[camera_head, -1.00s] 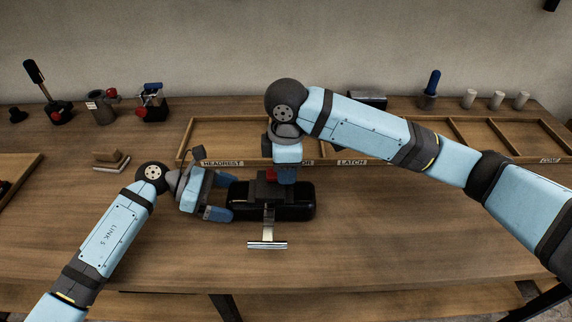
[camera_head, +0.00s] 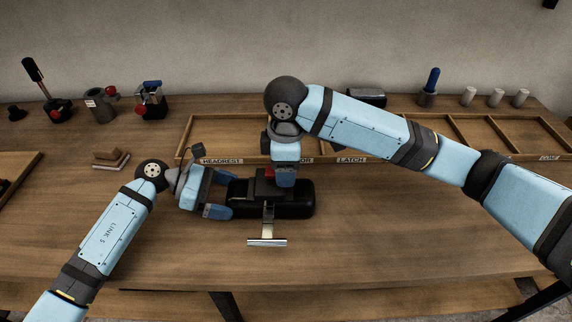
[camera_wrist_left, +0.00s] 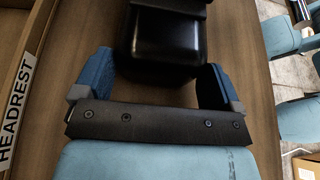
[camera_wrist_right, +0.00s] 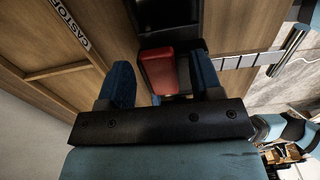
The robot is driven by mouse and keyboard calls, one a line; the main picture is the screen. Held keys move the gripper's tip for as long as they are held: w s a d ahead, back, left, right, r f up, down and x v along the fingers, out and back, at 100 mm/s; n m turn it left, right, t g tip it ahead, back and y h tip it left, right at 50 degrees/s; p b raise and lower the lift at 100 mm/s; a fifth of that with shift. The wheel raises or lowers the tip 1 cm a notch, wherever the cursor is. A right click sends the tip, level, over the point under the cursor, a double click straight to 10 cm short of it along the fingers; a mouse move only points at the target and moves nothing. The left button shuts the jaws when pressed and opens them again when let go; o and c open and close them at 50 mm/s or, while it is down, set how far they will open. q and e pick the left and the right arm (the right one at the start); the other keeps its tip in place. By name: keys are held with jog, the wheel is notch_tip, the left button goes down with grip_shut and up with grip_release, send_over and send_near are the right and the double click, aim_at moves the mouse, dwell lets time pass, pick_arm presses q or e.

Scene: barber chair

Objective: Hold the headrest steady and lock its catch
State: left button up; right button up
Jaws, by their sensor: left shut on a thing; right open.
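The black padded headrest (camera_head: 300,202) lies on the wooden table. A metal stem with a crossbar (camera_head: 267,242) extends from it toward the near edge. My left gripper (camera_head: 228,197) is shut on the headrest's left end; in the left wrist view its fingers flank the black end (camera_wrist_left: 165,55). The red catch (camera_wrist_right: 157,70) sits on a dark block on top of the headrest. My right gripper (camera_head: 285,182) is open above it, with the catch between its fingers in the right wrist view. In the head view the catch is mostly hidden by that gripper.
A wooden divided tray (camera_head: 222,134) with labels, including HEADREST and LATCH, stands behind. Small tools, clamps (camera_head: 150,104) and white cups (camera_head: 497,98) line the back. A small stacked block (camera_head: 111,158) lies at left. The front right table is clear.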

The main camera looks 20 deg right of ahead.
notch_tip(320, 180, up, 12)
dwell(0.6)
pick_arm(q)
jog(key=o, duration=1.1)
